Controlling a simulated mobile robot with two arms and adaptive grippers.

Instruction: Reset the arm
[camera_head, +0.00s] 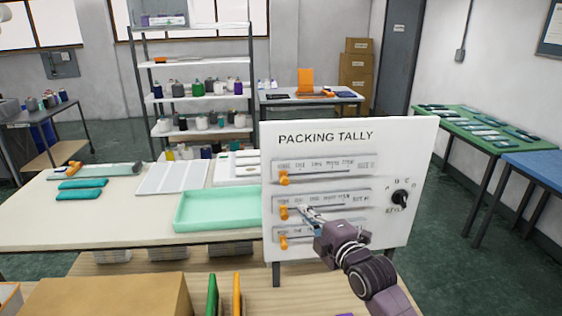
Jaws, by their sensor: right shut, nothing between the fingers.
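My right gripper (308,213) is shut and empty. Its arm comes in from the lower right. Its fingertips are in front of the white packing tally board (400,150), close to the middle slider row; I cannot tell whether they touch it. The board has three slider rows with orange knobs, the top knob (283,178), the middle knob (284,212) and the bottom knob (283,243), all near the left ends. A black dial (400,198) is on the board's right side. My left gripper is not in view.
A pale table (60,225) with a mint tray (218,225) stands left of the board. A cardboard box (100,297) and upright green and orange items (237,292) are in front.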

